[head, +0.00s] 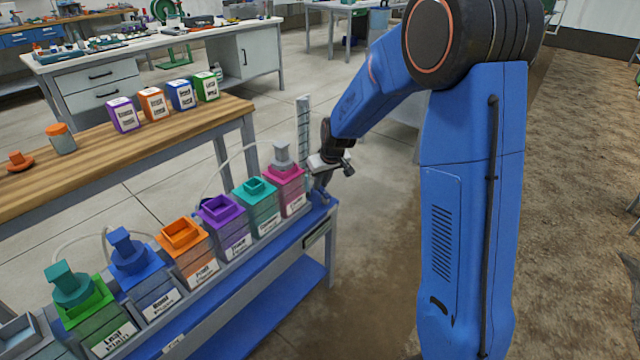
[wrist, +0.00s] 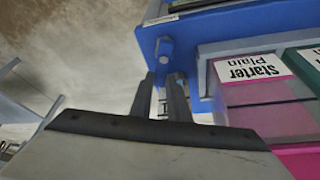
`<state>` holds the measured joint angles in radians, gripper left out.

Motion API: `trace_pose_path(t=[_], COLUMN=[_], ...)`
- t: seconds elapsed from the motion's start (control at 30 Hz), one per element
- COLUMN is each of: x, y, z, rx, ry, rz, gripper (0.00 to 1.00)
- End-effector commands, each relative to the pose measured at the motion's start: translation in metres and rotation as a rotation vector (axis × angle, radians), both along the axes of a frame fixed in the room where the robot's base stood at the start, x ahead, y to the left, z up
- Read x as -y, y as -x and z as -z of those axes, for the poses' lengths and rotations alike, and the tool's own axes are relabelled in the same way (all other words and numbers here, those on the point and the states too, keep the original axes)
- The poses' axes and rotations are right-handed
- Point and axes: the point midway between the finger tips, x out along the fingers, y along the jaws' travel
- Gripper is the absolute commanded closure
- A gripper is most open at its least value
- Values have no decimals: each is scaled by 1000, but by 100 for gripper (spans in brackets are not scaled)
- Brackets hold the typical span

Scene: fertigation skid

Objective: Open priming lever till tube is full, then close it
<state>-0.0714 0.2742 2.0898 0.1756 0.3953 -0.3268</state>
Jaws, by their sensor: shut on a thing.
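The tall clear tube (head: 304,125) with dark marks stands upright at the far right end of the blue skid. Its fill level is too small to tell. My gripper (head: 318,190) is at the skid's end, just in front of the tube's foot.
The pink tank labelled Starter Plain (head: 287,188) stands beside my gripper; it also shows in the wrist view (wrist: 262,100). Teal (head: 258,208), purple and orange tanks follow along the skid. A wooden bench (head: 215,115) with small boxes stands behind. Floor right of the skid is clear.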

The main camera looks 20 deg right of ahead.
Motion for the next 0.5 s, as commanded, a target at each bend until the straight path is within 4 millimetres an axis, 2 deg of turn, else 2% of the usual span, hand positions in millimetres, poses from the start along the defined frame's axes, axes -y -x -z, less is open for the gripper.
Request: trace_pose_path(t=[0.5], x=[5], y=[-1], z=[0], rx=[0], ry=[0], rz=[168], gripper=[100])
